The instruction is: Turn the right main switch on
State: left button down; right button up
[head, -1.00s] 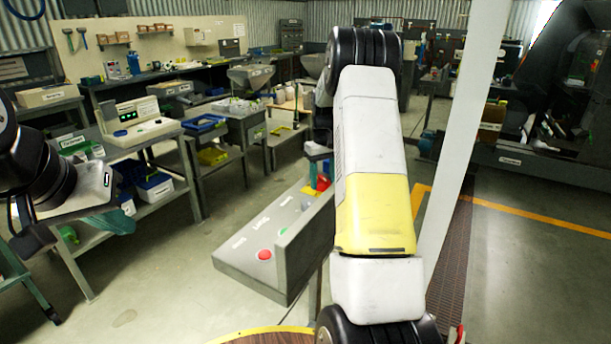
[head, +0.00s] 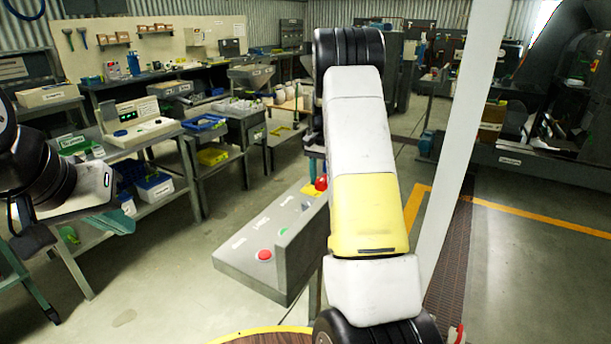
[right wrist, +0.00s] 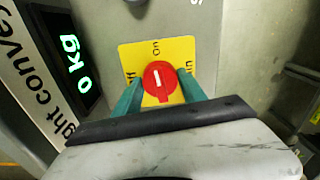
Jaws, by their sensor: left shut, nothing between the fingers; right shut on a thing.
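The red switch knob (right wrist: 158,82) sits on a yellow plate (right wrist: 129,55) in the right wrist view. "on" is printed at the plate's top, and side labels are partly hidden. The knob's white mark runs nearly upright, in line with "on". My right gripper (right wrist: 160,88) has its green fingers on either side of the knob, shut on it. In the head view my right arm hides this gripper. A grey console (head: 262,278) stands beside that arm. My left gripper (head: 118,223) is shut and empty at the left, in front of a shelf.
The console carries a red button (head: 264,255). A white post (head: 465,140) stands right of my arm. Benches with bins (head: 205,122) line the left; floor is open between.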

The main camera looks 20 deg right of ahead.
jog(key=shift+m, duration=0.6)
jog(key=shift+r, duration=0.1)
jog(key=o, duration=1.4)
jog(key=shift+c, duration=0.2)
notch_tip(320, 180, up, 8)
jog(key=shift+f, duration=0.15)
